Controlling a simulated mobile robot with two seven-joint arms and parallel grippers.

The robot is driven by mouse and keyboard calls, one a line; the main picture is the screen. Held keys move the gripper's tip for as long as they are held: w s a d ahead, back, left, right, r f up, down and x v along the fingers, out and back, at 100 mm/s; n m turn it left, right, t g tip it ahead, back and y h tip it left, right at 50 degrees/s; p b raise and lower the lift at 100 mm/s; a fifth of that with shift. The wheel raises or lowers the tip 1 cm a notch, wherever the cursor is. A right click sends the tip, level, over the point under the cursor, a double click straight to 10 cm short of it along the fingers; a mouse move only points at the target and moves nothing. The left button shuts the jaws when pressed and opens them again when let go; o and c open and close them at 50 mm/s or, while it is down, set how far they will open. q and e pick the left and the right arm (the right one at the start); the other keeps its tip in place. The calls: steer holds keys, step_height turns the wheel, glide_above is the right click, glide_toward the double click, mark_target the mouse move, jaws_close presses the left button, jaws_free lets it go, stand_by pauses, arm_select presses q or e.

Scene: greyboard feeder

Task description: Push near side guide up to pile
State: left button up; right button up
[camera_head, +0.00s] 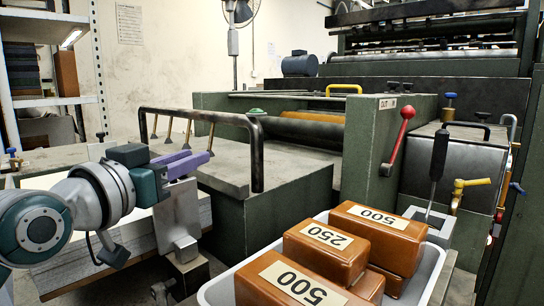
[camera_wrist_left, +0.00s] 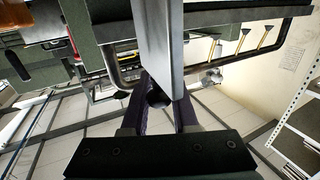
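My left gripper (camera_head: 198,158) reaches in from the left with purple fingers. In the left wrist view its fingers (camera_wrist_left: 163,95) stand apart, with a grey metal plate crossing the view at their tips. The near side guide (camera_head: 178,214) looks like this upright grey plate, just below the fingers in the head view; it also shows in the left wrist view (camera_wrist_left: 160,40). I cannot tell whether the fingers touch it. The pile (camera_head: 135,238) of pale boards lies to the left of the guide, partly hidden by my arm. Any gap between them is unclear. My right gripper is not in view.
A black tubular rail (camera_head: 258,155) stands over the feeder's grey top (camera_head: 285,172), close beyond the gripper. A white tray (camera_head: 430,275) holds brown blocks (camera_head: 325,245) labelled 500 and 250 at the front right. A red-knobbed lever (camera_head: 400,135) is farther right.

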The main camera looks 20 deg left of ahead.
arm_select(q)
jaws_close()
stand_by(0.9)
